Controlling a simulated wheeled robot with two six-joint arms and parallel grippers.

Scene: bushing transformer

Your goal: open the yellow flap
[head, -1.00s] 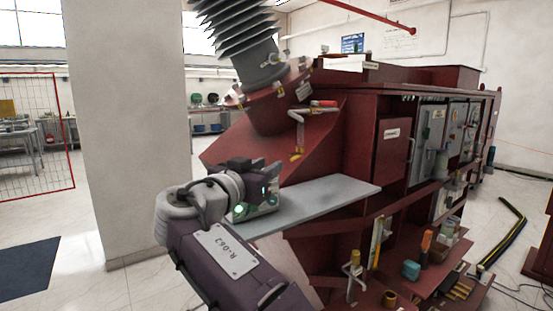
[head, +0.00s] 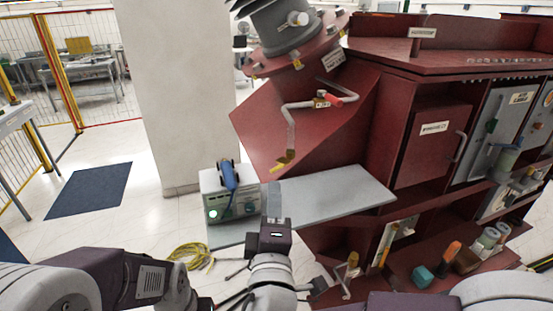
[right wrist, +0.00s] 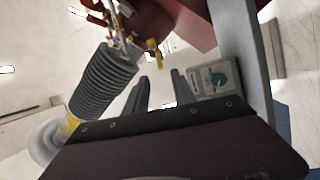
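A yellow flap (head: 284,160) sits at the lower end of a bent grey pipe on the sloping dark red transformer face. It also shows in the right wrist view (right wrist: 152,44), beyond the fingers. My right gripper (head: 273,190) is below the flap and apart from it, over the grey shelf, pointing up and away. In the right wrist view its two grey fingers (right wrist: 158,82) stand apart with nothing between them. My left arm lies low at the left of the head view; its fingers cannot be made out clearly.
A red-handled valve (head: 333,99) is on the pipe above the flap. A yellow cable coil (head: 190,256) lies on the floor.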

